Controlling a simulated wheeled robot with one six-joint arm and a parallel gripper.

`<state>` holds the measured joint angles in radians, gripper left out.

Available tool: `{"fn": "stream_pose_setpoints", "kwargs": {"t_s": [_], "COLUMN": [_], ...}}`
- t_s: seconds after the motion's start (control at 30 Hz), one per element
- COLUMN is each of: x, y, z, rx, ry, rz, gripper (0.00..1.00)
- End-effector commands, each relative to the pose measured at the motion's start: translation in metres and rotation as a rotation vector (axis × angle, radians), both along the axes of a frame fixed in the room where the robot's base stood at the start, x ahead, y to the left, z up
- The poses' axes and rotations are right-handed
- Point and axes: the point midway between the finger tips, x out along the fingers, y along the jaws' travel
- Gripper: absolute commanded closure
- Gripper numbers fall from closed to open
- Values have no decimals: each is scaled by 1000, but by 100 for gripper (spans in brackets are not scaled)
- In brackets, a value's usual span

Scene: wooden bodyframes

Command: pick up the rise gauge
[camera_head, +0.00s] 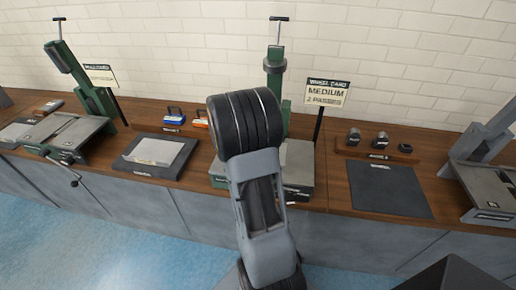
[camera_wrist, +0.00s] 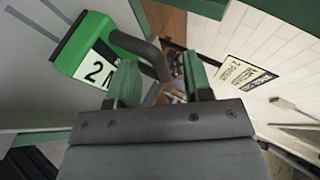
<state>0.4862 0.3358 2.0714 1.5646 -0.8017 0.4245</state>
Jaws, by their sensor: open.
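In the wrist view, my gripper (camera_wrist: 160,75) is open, with two green-padded fingers apart. A green block (camera_wrist: 82,45) with a white label starting "2" is just beyond and left of the fingers. It has a dark bent handle (camera_wrist: 140,50) that reaches toward the gap between them. It may be a rise gauge, but the label is cut off. I cannot tell whether the fingers touch the handle. In the head view, my arm hides the gripper and this block. A blue-handled block (camera_head: 174,116) and an orange-handled block (camera_head: 201,119) stand on a wooden rack.
A sign (camera_head: 325,92) reads "MEDIUM, 2 PASSES". A dark mat (camera_head: 390,192) on the wooden bench is bare. Small dark pieces (camera_head: 380,140) stand on a rack behind it. A grey plate (camera_head: 160,153) lies at left.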

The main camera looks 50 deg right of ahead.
Motion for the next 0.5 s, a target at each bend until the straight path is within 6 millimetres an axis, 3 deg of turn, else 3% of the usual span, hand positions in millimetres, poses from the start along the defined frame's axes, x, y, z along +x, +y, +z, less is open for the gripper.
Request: {"fn": "stream_pose_setpoints", "kwargs": {"t_s": [0.23, 0.5], "x": [0, 0], "y": [-1, -1], "z": [-1, -1], "rx": [0, 0], "ry": [0, 0], "rz": [0, 0], "gripper": [54, 79]}}
